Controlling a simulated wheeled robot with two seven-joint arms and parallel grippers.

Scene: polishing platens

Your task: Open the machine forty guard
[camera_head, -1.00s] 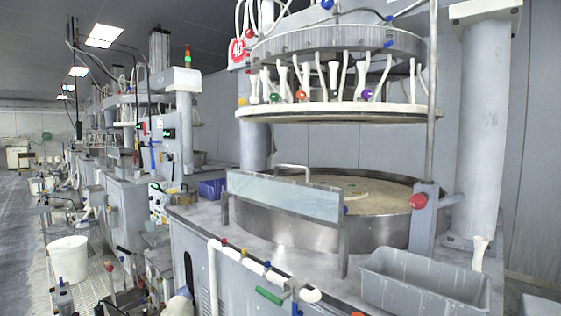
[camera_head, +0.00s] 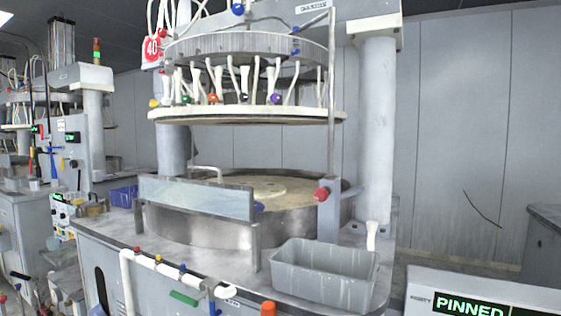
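A grey post (camera_head: 255,247) holds the panel's right end. A light handle-like bar (camera_head: 207,170) shows just behind the panel's top edge. Neither of my grippers is in view.
A grey plastic bin (camera_head: 325,276) sits on the machine's front right deck. A red knob (camera_head: 321,194) is on a post right of the basin. White pipes and valves run along the front edge. A panel reading "PINNED" (camera_head: 470,306) stands at lower right.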

